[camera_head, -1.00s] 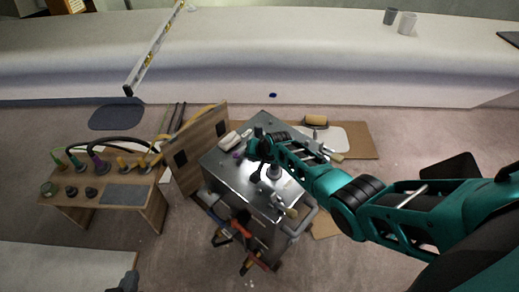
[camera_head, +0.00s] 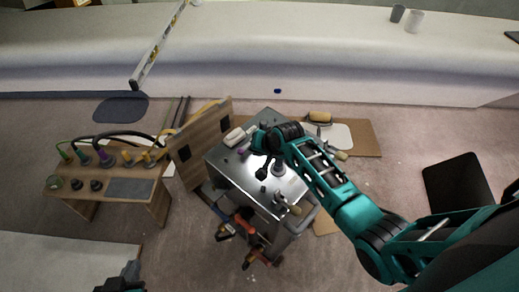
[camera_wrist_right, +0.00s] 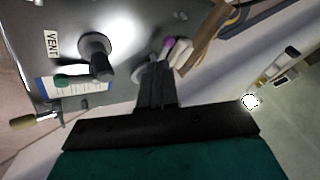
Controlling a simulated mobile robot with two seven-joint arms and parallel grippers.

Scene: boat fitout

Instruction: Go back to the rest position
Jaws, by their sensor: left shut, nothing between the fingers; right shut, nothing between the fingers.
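My right arm reaches in from the right in the head view. Its gripper (camera_head: 264,172) is over the steel top of a cart (camera_head: 228,168), and its fingers look shut with nothing between them. In the right wrist view the shut dark fingers (camera_wrist_right: 158,90) point over the cart top, beside a grey upright fitting (camera_wrist_right: 97,52). Whether they touch anything is unclear. My left gripper (camera_head: 130,272) is at the bottom left edge of the head view, partly cut off. It is shut and empty, clear of the things around it.
A wooden bench (camera_head: 158,200) with plugs and cables stands at left. A wooden panel with square holes (camera_head: 200,146) leans beside the cart. Clamps (camera_head: 243,228) hang at the cart's front. A dark panel (camera_head: 458,183) lies on the floor at right. A long white ledge (camera_head: 330,55) runs behind.

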